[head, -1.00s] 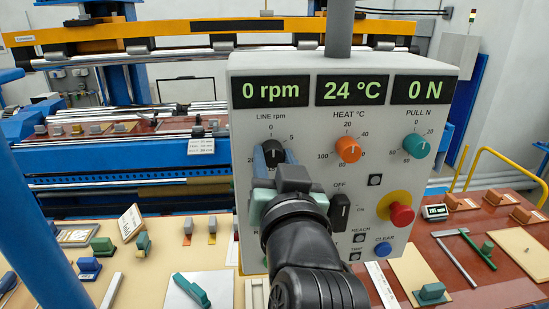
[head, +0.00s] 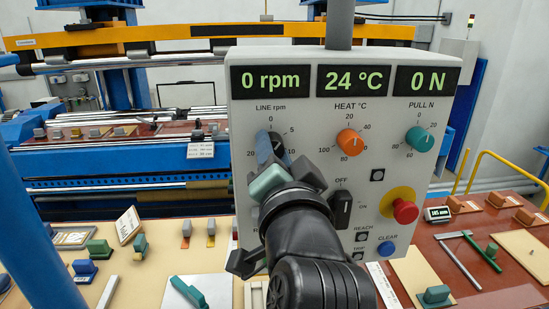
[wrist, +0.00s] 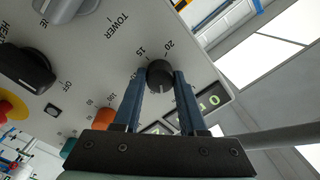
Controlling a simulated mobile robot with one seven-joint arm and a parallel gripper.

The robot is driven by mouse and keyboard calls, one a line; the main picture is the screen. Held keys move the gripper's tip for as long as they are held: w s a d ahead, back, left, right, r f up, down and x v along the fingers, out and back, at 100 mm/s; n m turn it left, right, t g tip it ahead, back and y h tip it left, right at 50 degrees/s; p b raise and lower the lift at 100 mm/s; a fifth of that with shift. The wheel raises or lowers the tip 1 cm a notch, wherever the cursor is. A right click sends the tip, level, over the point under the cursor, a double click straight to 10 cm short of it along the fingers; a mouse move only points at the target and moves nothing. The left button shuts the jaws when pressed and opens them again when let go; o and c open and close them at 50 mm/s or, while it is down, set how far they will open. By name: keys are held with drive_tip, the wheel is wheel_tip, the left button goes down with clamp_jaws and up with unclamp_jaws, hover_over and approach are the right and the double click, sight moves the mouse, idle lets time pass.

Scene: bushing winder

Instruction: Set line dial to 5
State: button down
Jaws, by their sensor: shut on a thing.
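The black LINE rpm dial (head: 278,146) is on the upper left of the grey control panel (head: 335,112), below a display (head: 270,80) reading 0 rpm. My gripper (head: 271,149) is at this dial, its blue fingers tilted and partly covering the dial and its scale. In the wrist view the dial's black knob (wrist: 160,86) sits between the two fingertips, and my gripper (wrist: 160,76) is shut on it. A light line shows on the knob. I cannot tell exactly which number the pointer is at. The 5 mark is right of the dial.
The orange HEAT dial (head: 349,142) and teal PULL dial (head: 419,139) are to the right. Below them are a black OFF switch (head: 342,208), a red stop button (head: 404,211) and a blue CLEAR button (head: 386,249). Tables with small parts lie below the panel.

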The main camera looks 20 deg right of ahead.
drive_tip(key=shift+r+m+b, duration=0.1)
drive_tip(key=shift+m+b, duration=0.65)
drive_tip(key=shift+m, duration=1.55)
drive_tip(key=shift+c, duration=2.3)
unclamp_jaws()
drive_tip(key=shift+f, duration=0.2)
